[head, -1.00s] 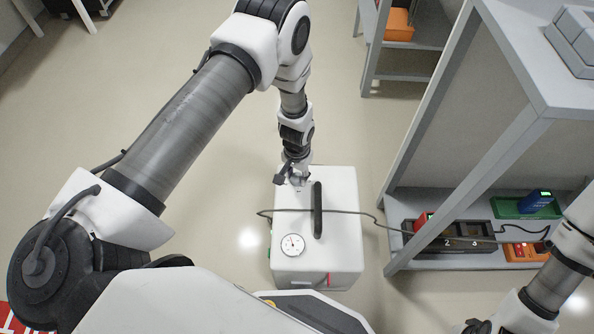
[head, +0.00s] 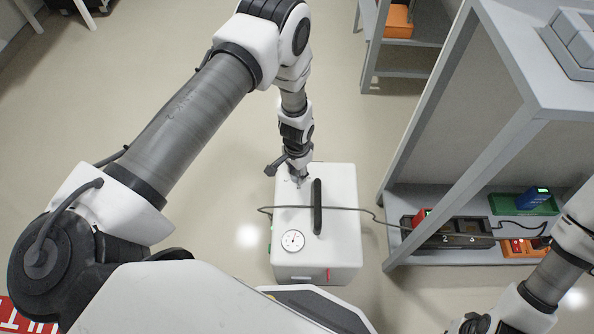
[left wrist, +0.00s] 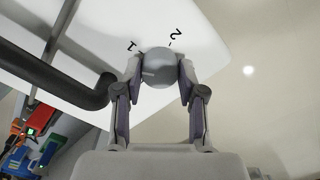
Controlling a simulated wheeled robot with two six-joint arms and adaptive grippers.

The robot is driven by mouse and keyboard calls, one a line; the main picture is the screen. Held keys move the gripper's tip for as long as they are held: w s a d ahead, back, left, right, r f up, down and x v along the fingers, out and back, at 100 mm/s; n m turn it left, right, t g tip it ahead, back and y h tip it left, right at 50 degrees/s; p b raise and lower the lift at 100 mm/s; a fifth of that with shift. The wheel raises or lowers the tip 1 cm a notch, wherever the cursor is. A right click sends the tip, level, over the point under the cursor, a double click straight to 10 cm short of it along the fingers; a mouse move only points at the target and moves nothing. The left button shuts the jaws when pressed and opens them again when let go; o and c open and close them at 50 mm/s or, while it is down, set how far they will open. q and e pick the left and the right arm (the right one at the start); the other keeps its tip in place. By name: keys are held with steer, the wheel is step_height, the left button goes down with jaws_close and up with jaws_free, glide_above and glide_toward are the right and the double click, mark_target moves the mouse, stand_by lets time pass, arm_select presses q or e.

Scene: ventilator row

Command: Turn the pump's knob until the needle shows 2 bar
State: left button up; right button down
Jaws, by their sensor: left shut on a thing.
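The pump is a white box (head: 340,250) standing on the floor, with a black handle (head: 317,207) on top. A round white gauge (head: 293,241) with a dark needle sits on its near left part; its numbers are too small to read. My left gripper (head: 298,182) is at the far left part of the pump's top. In the left wrist view my left gripper (left wrist: 158,72) is shut on a round grey knob (left wrist: 158,66). Marks "1" and "2" are printed on the white top beside the knob. My right gripper (head: 475,324) is at the bottom right, small and partly cut off.
A grey shelf unit (head: 440,130) stands to the right. Its low shelf holds a dark tray (head: 460,233) marked 2 and 3, a blue device on a green tray (head: 507,205), and an orange item (head: 522,249). A dark cable (head: 350,209) crosses the pump's top.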

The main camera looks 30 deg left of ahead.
mark_target(297, 174)
arm_select(q)
steer(key=o, duration=1.1)
steer(key=shift+o, duration=0.2)
step_height(297, 174, up, 12)
